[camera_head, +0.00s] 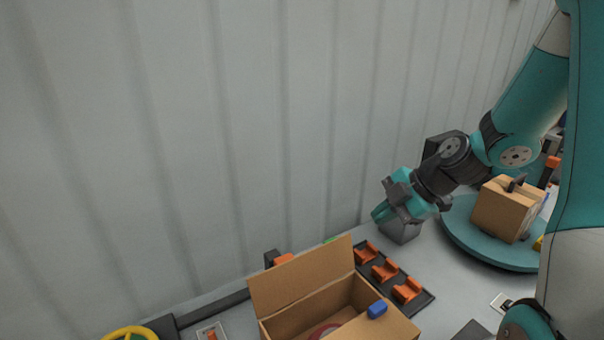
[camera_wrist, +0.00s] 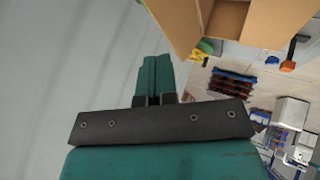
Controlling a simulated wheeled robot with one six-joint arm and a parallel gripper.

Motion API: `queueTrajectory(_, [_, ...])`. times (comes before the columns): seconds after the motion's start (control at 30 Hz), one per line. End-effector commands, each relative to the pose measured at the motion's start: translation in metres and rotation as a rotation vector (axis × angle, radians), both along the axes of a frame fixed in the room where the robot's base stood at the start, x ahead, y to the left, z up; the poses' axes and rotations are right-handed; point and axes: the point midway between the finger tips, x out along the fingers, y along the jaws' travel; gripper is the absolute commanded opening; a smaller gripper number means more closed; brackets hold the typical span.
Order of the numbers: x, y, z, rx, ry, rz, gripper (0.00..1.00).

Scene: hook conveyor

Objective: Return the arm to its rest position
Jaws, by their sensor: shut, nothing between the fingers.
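My gripper (camera_head: 379,214) is at the right of the head view, in front of the corrugated wall and above the grey work surface. In the wrist view its two teal fingers (camera_wrist: 154,78) are pressed together, with nothing between them. In the head view a grey block-like thing (camera_head: 402,231) shows just below and behind the gripper; I cannot tell whether they touch. My arm reaches in from the right side of the picture.
An open cardboard box (camera_head: 288,321) holds a red ring, and a blue piece (camera_head: 377,309) is at its edge. A dark tray with orange holders (camera_head: 430,297) lies beside it. The corrugated wall (camera_head: 200,150) stands close behind.

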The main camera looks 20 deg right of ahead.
Motion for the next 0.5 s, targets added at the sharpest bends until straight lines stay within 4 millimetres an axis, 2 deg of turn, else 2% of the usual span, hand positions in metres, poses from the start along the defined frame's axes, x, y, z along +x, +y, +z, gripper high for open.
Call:
queueTrajectory(0.17, [0.000,0.006,0.000,0.007,0.013,-0.003,0.00])
queueTrajectory(0.27, [-0.003,0.027,0.003,0.033,0.074,-0.025,0.00])
queueTrajectory(0.37, [-0.014,0.065,0.007,0.073,0.193,-0.079,0.00])
queueTrajectory(0.5, [-0.046,0.123,0.014,0.108,0.403,-0.216,0.00])
